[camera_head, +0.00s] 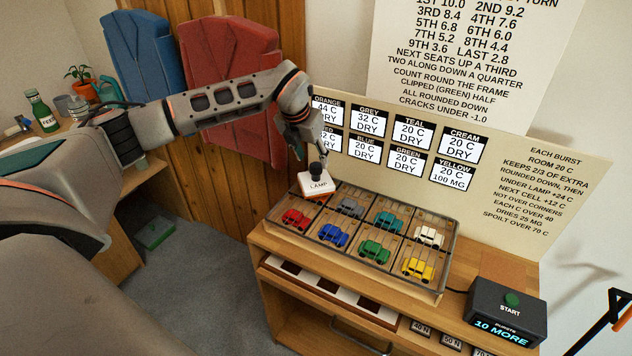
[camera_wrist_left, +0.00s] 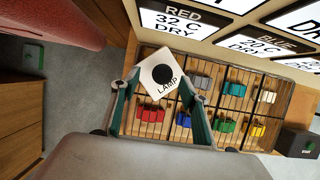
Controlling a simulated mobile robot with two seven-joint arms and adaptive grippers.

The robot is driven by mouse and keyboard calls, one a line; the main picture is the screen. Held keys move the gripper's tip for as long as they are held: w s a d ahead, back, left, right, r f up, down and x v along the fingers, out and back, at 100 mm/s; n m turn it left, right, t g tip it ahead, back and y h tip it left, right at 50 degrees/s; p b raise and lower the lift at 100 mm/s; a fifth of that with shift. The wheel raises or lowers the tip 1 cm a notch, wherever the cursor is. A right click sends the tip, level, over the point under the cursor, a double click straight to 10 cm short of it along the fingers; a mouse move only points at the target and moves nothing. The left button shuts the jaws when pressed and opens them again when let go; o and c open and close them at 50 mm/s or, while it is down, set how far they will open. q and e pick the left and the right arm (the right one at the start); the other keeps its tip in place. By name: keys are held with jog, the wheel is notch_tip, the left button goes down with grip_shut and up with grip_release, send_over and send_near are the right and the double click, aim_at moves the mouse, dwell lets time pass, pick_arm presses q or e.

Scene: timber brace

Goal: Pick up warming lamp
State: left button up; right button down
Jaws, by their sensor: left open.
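The warming lamp (camera_head: 318,184) is a white block marked LAMP with a black knob on top. It is at the back left corner of the wire-divided tray (camera_head: 447,262), over the compartment behind the red car. My left gripper (camera_head: 312,152) is right above the lamp, pointing down. In the left wrist view the lamp (camera_wrist_left: 162,75) lies between the two spread fingers of the open left gripper (camera_wrist_left: 160,100). I cannot tell whether the fingers touch it. My right gripper is not in view.
Several toy cars sit in the tray cells, among them a red car (camera_head: 296,218) and a yellow car (camera_head: 419,269). A sign board (camera_head: 480,175) stands close behind the tray. A black START box (camera_head: 507,312) is at the right. Red (camera_head: 243,85) and blue (camera_head: 145,55) panels lean at the back left.

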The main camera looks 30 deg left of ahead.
aim_at(316, 165)
pick_arm(q)
jog(key=x, duration=0.5)
jog(key=shift+d, duration=0.25)
grip_shut()
jog(key=shift+r, duration=0.1)
jog(key=shift+s+r, duration=0.25)
jog(key=shift+r, duration=0.15)
notch_tip(316, 165, up, 6)
jog(key=shift+w+f, duration=0.1)
jog(key=shift+f, duration=0.1)
jog(key=shift+s+r, duration=0.2)
jog(key=shift+s, duration=0.35)
jog(key=s+b, duration=0.2)
jog(key=s, duration=1.6)
jog(key=shift+s+d, duration=0.35)
